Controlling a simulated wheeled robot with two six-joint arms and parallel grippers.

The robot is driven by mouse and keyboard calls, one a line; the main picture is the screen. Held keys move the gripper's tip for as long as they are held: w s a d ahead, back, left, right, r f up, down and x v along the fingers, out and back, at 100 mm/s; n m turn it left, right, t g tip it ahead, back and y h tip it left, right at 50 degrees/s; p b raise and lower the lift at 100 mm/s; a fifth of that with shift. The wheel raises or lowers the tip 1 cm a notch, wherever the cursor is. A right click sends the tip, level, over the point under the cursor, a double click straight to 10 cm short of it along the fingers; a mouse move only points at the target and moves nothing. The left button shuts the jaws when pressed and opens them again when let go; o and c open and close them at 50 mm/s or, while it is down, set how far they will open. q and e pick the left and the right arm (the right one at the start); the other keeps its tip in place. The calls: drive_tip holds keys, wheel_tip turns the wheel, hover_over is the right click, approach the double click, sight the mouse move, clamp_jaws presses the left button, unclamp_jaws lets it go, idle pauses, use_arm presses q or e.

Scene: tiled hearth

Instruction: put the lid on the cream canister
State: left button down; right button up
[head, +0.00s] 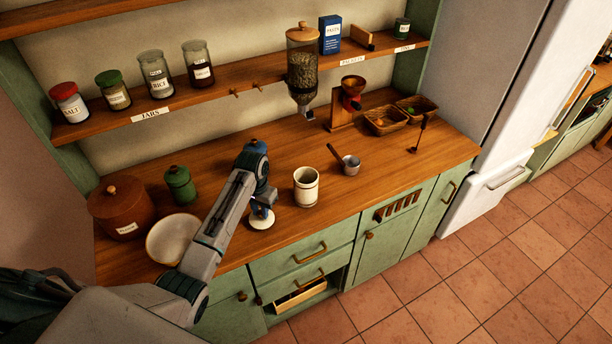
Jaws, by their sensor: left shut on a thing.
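The cream canister (306,190) stands upright on the wooden counter, right of my left gripper, and its top is open. My left gripper (263,208) points down and is shut on the cream lid (262,222), a pale round disc. The lid is beside the canister, to its left and close to the counter's front edge. I cannot tell whether the lid touches the counter. My wrist hides part of the lid's top. My right gripper is not in view.
A small metal pot (351,166) with a handle stands right of the canister. A white bowl (172,239), a brown crock (122,208) and a green canister (180,185) stand to the left. A grain dispenser (303,72) hangs above the back. A drawer (300,295) below is partly open.

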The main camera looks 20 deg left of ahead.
use_arm(q)
drive_tip(key=shift+r, duration=3.2)
